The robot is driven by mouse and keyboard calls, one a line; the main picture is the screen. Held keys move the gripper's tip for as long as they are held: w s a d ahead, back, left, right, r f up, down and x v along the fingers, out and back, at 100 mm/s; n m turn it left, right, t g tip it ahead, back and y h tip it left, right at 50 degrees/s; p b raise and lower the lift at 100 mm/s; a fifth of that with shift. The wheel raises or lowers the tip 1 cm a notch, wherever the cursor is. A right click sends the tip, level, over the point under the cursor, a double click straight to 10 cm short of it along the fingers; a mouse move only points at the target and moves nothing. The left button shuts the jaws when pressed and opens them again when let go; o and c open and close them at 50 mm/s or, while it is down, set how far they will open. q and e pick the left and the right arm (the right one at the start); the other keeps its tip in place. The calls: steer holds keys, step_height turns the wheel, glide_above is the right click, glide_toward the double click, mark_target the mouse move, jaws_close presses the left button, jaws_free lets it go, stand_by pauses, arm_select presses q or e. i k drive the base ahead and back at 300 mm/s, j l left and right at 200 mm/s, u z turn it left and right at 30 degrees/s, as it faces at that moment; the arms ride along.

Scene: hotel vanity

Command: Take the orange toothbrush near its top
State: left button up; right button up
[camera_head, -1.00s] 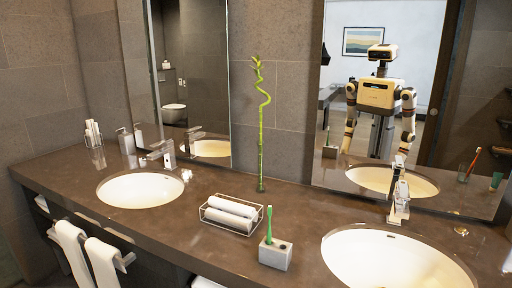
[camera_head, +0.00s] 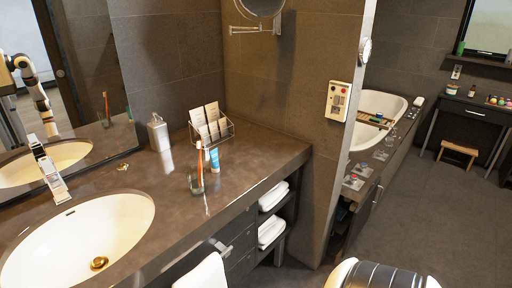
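The orange toothbrush (camera_head: 200,161) stands nearly upright, leaning a little, in a clear glass (camera_head: 196,182) on the dark vanity counter. The glass is right of the sink, near the counter's front edge. The brush's upper part sticks out above the glass rim. A reflection of it shows in the mirror. Neither gripper is directly in view. A white and black part of my arm (camera_head: 380,276) shows at the bottom edge, well away from the glass.
A blue and white tube (camera_head: 214,164) stands close right of the glass. Behind are a wire rack with cards (camera_head: 211,125) and a soap dispenser (camera_head: 158,133). The sink (camera_head: 80,238) is left. A towel (camera_head: 202,274) hangs in front. The counter's right end is clear.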

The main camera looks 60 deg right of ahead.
mark_target(199, 144)
steer(key=z, duration=1.3)
steer(key=k+j+z, duration=0.4)
steer(key=j, duration=0.15)
steer(key=i, duration=0.1)
